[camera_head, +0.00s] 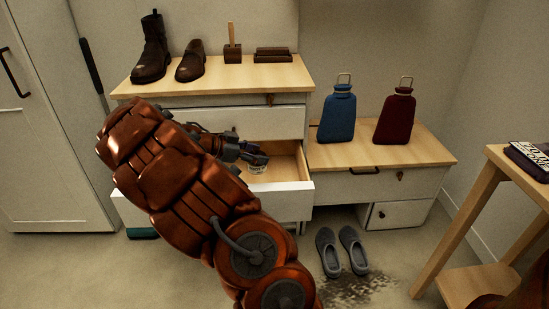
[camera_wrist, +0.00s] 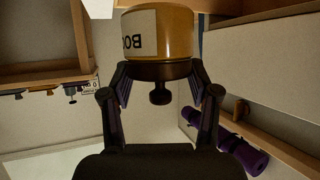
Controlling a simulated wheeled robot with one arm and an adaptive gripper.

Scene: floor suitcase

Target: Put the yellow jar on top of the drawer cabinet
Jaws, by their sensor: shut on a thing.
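The yellow jar (camera_wrist: 175,35) shows in the wrist view as an orange-yellow body with a pale label and a dark lid with a knob. My gripper (camera_wrist: 160,72) is shut on it, one finger at each side near the lid. My arm hides much of the drawer.
Blue (camera_head: 338,115) and red (camera_head: 395,117) bottles stand on the lower unit at right. Slippers (camera_head: 342,250) lie on the floor.

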